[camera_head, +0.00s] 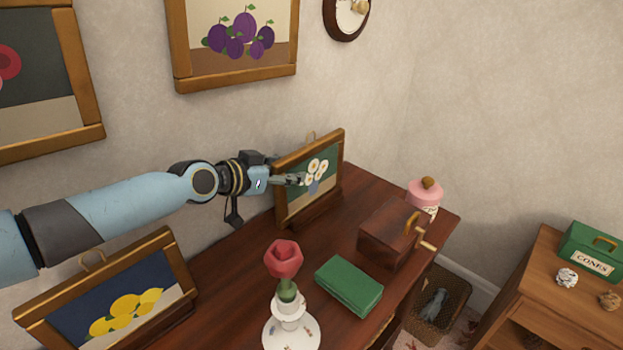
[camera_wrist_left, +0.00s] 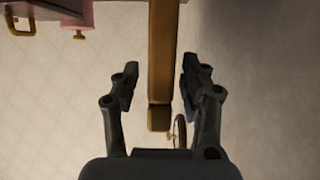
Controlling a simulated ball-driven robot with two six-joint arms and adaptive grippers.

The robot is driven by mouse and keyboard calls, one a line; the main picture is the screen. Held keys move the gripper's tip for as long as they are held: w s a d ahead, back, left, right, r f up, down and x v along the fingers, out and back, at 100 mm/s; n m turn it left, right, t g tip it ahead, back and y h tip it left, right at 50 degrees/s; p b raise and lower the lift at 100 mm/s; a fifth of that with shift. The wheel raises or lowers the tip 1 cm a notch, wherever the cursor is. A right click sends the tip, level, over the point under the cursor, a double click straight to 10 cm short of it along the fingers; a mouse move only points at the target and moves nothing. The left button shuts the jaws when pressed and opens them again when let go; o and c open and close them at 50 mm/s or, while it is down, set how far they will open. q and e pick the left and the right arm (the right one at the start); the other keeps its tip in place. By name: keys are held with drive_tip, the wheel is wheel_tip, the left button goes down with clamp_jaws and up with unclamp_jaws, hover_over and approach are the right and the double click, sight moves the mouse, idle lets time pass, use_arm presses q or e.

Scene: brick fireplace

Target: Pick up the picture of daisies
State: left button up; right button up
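The picture of daisies (camera_head: 300,200), white flowers on green in a brown wooden frame, stands upright and leaning on the dark wood mantel top (camera_head: 240,260). My left gripper (camera_head: 298,180) is at its left side, with one finger in front of the painted face. In the left wrist view the frame (camera_wrist_left: 161,60) is seen edge-on between the two fingers of my left gripper (camera_wrist_left: 160,76). The fingers are spread, with a visible gap on both sides of the frame. The right gripper is not in view.
A lemon picture (camera_head: 60,305), a red rose in a white vase (camera_head: 284,262), a green cloth-like block (camera_head: 348,286), a brown cranked box (camera_head: 388,235) and a pink jar (camera_head: 425,195) share the top. A plum picture (camera_head: 235,85) hangs above.

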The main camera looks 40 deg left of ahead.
use_arm(q)
clamp_jaws()
drive_tip(key=shift+r, duration=0.1)
